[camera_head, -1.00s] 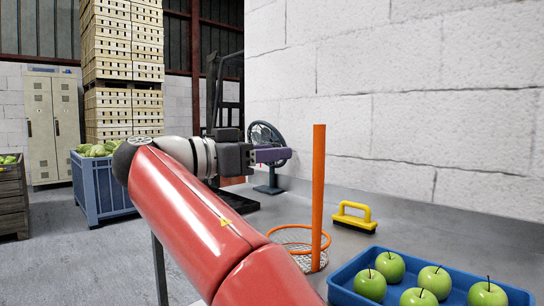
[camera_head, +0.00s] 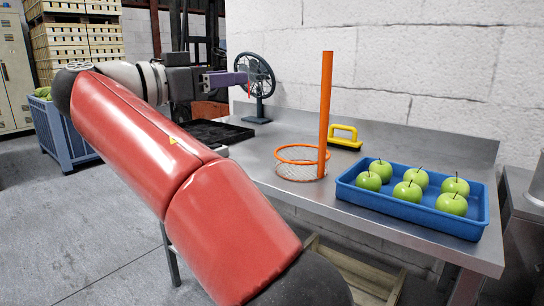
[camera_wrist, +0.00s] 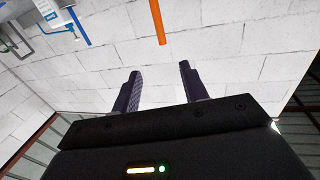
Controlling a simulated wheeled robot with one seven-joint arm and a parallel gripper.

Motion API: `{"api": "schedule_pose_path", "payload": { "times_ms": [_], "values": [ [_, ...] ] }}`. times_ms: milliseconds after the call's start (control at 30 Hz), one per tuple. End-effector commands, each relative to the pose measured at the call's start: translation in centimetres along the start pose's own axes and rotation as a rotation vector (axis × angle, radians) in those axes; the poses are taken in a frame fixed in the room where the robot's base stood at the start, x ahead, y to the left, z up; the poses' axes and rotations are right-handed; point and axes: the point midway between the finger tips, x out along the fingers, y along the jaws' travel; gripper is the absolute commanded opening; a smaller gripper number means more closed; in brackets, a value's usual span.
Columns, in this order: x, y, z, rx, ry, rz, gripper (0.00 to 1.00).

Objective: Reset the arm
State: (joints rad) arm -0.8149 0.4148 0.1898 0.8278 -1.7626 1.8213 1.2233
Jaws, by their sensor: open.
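My red arm crosses the left half of the head view. My gripper (camera_head: 243,79) is held up in the air above the steel table, in front of the fan as the head view shows it. In the wrist view my gripper (camera_wrist: 160,78) has its two dark fingers spread apart with nothing between them. Behind the fingers is the white block wall (camera_wrist: 225,55). It is open and empty.
The steel table (camera_head: 375,222) holds a black fan (camera_head: 254,76), a dark tray (camera_head: 208,133), an orange post (camera_head: 326,100) with a hoop and net (camera_head: 300,170), a yellow-handled tool (camera_head: 344,133) and a blue tray (camera_head: 425,215) of several green apples. A blue crate (camera_head: 50,130) stands left.

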Motion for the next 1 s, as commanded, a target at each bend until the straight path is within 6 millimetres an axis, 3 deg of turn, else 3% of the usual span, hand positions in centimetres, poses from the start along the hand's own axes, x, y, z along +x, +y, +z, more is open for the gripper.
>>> {"api": "schedule_pose_path", "payload": {
  "times_ms": [367, 633, 767, 867, 1000],
  "values": [
    [4.2, 1.8, 1.9, -0.213, -0.101, -0.06, 0.44],
    [8.8, 5.9, 6.2, -0.459, -0.262, -0.149, 0.44],
    [11.1, 10.1, 10.3, -0.6, -0.398, -0.225, 0.44],
    [12.3, 14.9, 15.2, -0.697, -0.548, -0.316, 0.44],
    [11.5, 22.0, 23.0, -0.743, -0.761, -0.473, 0.44]
  ]
}}
